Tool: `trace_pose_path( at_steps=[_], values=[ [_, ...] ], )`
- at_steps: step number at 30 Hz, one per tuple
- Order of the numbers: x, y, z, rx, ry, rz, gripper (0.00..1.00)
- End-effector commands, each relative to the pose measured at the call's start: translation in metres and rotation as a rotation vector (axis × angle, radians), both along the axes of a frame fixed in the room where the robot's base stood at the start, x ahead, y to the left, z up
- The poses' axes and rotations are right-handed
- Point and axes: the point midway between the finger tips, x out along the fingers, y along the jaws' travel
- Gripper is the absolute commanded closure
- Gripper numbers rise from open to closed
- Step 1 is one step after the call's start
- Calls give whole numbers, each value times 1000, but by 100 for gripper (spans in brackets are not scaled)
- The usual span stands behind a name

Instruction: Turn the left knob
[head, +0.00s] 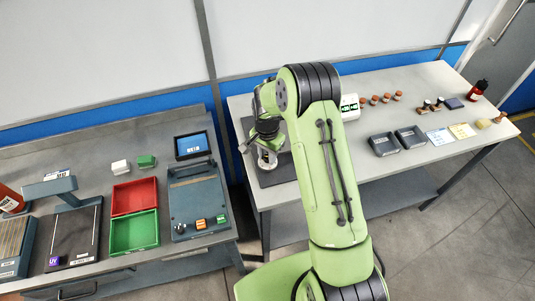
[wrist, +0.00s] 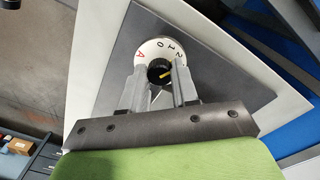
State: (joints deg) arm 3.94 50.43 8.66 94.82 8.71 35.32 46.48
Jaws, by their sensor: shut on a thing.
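In the wrist view a black knob (wrist: 158,73) with a yellow pointer mark sits in the middle of a white round dial (wrist: 150,46). The dial has a red A and the figures 0, 1 and 2. The yellow mark points right and slightly up in the picture. My gripper (wrist: 160,76) is shut on the knob, with one finger on each side. The fingers hide the dial's sides. In the head view the pale dial (head: 267,159) shows small under my gripper (head: 266,147), and the knob itself is hidden.
The dial is on a dark panel (head: 277,174) at the right bench's left end. Behind my arm is a white box with green displays (head: 349,107). Grey trays (head: 384,144) and small jars lie farther right. The left bench holds red (head: 134,196) and green bins.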

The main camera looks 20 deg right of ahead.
Motion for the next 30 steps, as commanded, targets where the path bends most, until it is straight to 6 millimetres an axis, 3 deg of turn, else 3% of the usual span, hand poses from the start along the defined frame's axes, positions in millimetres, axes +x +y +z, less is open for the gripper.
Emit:
trace_pose_path(
  at_steps=[8,30],
  values=[
    [1,0,-1,-1,-3,130,100],
    [1,0,0,-2,-4,792,100]
  ],
)
